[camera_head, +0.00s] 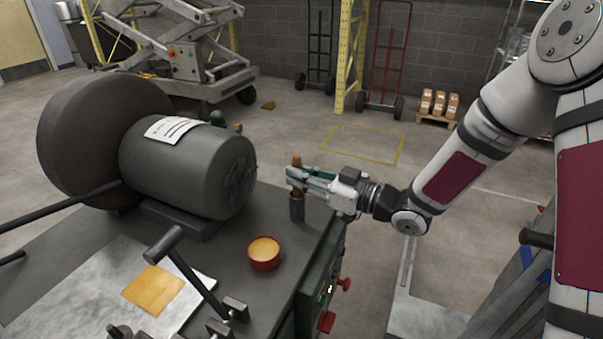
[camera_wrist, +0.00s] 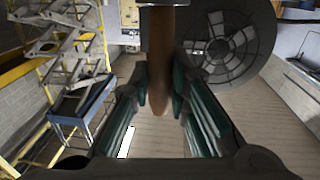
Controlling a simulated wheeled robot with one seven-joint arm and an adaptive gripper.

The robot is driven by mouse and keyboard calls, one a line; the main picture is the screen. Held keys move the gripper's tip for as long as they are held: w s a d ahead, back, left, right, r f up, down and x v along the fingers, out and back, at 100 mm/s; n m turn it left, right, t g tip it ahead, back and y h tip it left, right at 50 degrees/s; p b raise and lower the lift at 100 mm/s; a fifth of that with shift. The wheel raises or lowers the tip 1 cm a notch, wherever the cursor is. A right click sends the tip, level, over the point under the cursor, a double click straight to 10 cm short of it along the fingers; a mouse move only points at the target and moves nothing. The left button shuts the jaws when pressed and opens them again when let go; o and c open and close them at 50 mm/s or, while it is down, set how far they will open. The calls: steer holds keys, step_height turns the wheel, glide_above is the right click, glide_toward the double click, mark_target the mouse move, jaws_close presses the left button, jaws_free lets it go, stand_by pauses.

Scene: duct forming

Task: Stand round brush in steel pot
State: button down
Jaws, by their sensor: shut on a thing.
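The round brush (camera_head: 296,161) has a brown wooden handle, whose end sticks up above my gripper (camera_head: 304,177). My gripper is shut on this handle and reaches in from the right over the bench corner. In the wrist view the handle (camera_wrist: 160,60) lies between the green finger pads, its tapered end towards the bottom of the picture. A narrow dark grey cylinder (camera_head: 297,208), which looks like the steel pot, stands directly below my gripper near the bench's edge. The brush's lower end is hidden, and I cannot tell how deep it sits in the pot.
A red can with orange contents (camera_head: 264,254) stands on the bench to the lower left. The large grey motor with its wheel (camera_head: 190,165) fills the bench's back left. A lever (camera_head: 190,275) and an orange sheet (camera_head: 153,290) are in front. Bench top between can and pot is clear.

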steer(key=shift+f, duration=0.35)
steer(key=c, duration=1.4)
jaws_free()
steer(key=shift+c, duration=0.2)
steer(key=shift+d, duration=0.1)
steer(key=v, duration=1.1)
steer(key=shift+s+d, duration=0.2)
steer(key=shift+d, duration=0.15)
